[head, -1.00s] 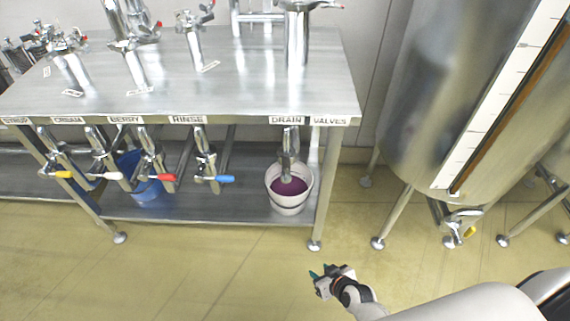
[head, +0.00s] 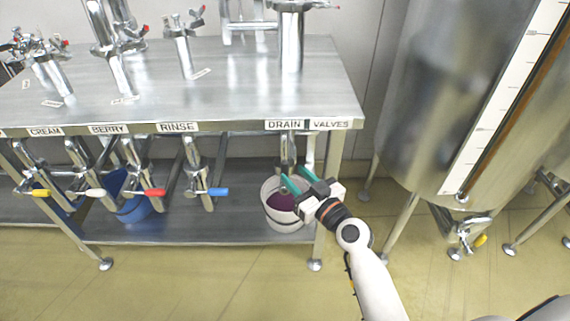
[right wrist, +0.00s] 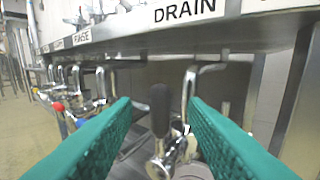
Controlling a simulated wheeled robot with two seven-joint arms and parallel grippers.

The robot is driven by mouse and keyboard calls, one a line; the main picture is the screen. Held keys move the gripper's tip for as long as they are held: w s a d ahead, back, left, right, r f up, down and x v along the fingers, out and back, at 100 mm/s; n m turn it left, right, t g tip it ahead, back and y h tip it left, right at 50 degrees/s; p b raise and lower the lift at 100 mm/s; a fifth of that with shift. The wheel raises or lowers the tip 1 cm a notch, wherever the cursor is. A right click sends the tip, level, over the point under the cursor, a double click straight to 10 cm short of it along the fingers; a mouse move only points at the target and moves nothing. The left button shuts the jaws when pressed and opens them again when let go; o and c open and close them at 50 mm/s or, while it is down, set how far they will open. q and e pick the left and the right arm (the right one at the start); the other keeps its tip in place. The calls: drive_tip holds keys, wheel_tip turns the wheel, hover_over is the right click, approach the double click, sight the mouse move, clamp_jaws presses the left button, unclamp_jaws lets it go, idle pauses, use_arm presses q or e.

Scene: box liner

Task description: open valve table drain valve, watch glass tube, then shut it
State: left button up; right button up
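The drain valve (head: 287,150) hangs under the table edge below the DRAIN label; my gripper partly hides it in the head view. In the right wrist view its black handle (right wrist: 160,108) stands upright between my fingers, beside the metal valve body (right wrist: 180,148). My right gripper (head: 297,178) is open, its teal fingers either side of the handle; I cannot tell if they touch it. The tall tank at the right carries a white scale (head: 508,92) with a brown strip along it, seemingly the glass tube (head: 521,98). My left gripper is not in view.
A white bucket (head: 285,222) with purple liquid stands below the drain valve on the lower shelf. Valves with red (head: 154,192), blue (head: 218,192), white and yellow handles hang to the left. A table leg (head: 325,200) stands close to my right gripper.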

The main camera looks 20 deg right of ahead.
sight(287, 168)
drive_tip(key=x, duration=0.5)
drive_tip(key=shift+w, duration=0.1)
clamp_jaws()
